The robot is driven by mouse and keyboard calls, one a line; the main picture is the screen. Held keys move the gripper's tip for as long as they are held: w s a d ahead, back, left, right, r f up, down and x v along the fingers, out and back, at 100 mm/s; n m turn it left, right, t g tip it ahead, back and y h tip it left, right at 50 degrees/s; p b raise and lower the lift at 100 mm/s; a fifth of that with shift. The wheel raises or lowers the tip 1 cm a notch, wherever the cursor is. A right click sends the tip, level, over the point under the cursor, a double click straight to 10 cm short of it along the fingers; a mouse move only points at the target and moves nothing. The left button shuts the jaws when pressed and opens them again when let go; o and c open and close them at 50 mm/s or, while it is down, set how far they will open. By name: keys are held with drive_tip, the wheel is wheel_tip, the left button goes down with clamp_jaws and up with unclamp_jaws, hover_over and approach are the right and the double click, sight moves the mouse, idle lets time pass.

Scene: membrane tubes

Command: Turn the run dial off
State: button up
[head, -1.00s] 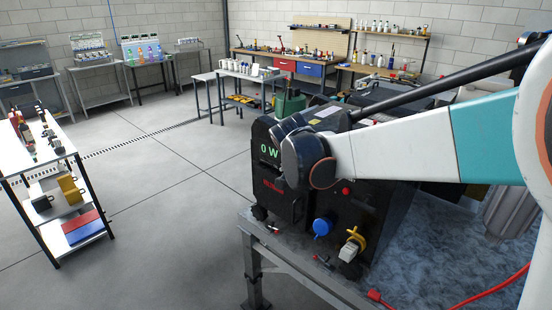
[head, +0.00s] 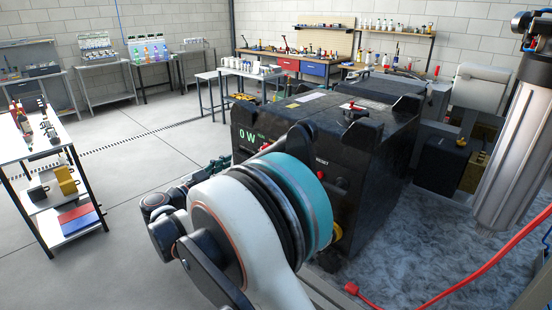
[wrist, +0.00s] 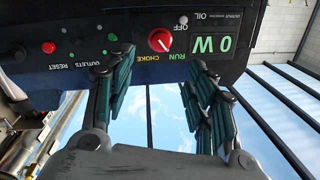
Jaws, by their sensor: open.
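The run dial (wrist: 160,40) is a round red knob on the machine's black panel, upside down in the wrist view. Its pale pointer slants to the lower right, toward the RUN label; CHOKE is printed beside RUN and OFF above right. My gripper (wrist: 161,60) is open and empty, with its dark green fingers to the left and right of the dial.
A red cable (head: 480,262) crosses the bench on the right, near a grey cylinder (head: 508,150). A white shelf (head: 75,135) stands at the left, with open floor between.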

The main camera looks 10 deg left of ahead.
sight(263, 152)
drive_tip(key=b+x, duration=0.3)
drive_tip(key=x, duration=1)
drive_tip(key=shift+w+d, duration=0.1)
drive_tip(key=shift+w, duration=0.15)
drive_tip(key=shift+r, duration=0.15)
drive_tip(key=c, duration=1)
